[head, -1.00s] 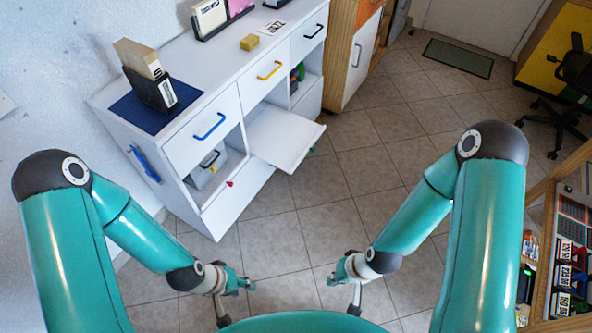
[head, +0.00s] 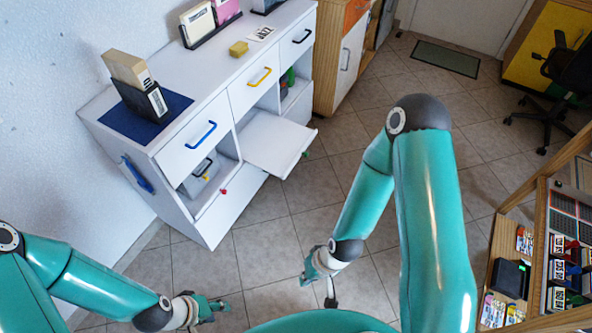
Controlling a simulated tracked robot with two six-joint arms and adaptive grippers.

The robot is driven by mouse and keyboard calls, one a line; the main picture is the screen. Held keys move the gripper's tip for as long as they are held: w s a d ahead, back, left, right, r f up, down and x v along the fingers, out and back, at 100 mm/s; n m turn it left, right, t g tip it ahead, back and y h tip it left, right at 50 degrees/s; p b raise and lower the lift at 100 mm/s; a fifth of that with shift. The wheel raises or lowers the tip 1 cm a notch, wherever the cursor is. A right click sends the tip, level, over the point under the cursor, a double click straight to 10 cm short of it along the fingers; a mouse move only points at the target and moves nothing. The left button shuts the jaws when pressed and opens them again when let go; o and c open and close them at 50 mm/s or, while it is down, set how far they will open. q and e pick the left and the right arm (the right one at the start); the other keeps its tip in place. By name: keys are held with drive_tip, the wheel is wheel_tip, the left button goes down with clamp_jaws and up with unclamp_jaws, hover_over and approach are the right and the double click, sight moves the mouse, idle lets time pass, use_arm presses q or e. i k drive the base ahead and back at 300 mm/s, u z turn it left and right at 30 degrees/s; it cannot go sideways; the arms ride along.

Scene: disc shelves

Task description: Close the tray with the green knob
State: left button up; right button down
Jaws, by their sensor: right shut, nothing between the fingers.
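The white tray (head: 272,143) sticks out of the middle bay of the white cabinet, below the drawer with the yellow handle. My left gripper (head: 218,308) is low over the floor at the bottom of the picture, apart from the cabinet. Its fingers are too small to tell whether they are open or shut.
The white cabinet (head: 190,160) also has a red knob (head: 223,191) low on its near bay and a blue-handled drawer (head: 201,135). A wooden shelf (head: 538,235) with discs stands at the right. Tiled floor (head: 360,140) is clear between them.

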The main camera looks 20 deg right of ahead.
sight(273, 143)
drive_tip(key=u, duration=0.05)
drive_tip(key=i, duration=1)
drive_tip(key=z, duration=0.05)
